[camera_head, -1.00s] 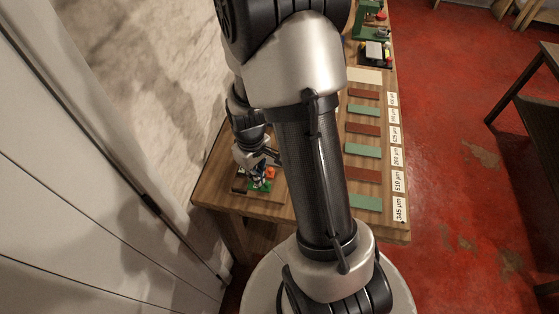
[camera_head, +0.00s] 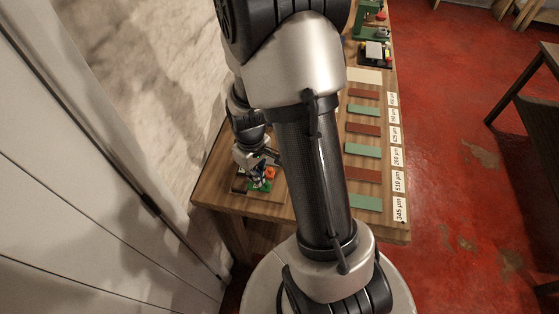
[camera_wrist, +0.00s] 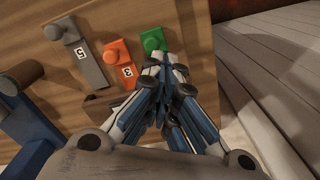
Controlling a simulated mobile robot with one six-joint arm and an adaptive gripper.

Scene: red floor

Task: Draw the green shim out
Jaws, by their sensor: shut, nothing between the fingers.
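A small green piece (camera_wrist: 153,40) with a rounded raised end, which looks like the green shim, lies just beyond my fingertips in the wrist view. In the head view green also shows (camera_head: 264,188) beside my gripper, at the near left of the table. My gripper (camera_wrist: 168,66) is shut and empty. Its fingertips are close to the near end of the green piece and cover part of it; I cannot tell whether they touch it. My gripper (camera_head: 259,178) is small and partly blurred in the head view.
An orange tag (camera_wrist: 120,56) and a grey tag marked 5 (camera_wrist: 84,58) lie left of the green piece. A blue object (camera_wrist: 25,130) stands at the left. Red-brown and green strips (camera_head: 364,203) with labels line the wooden table (camera_head: 285,207). A pale wall stands close at left.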

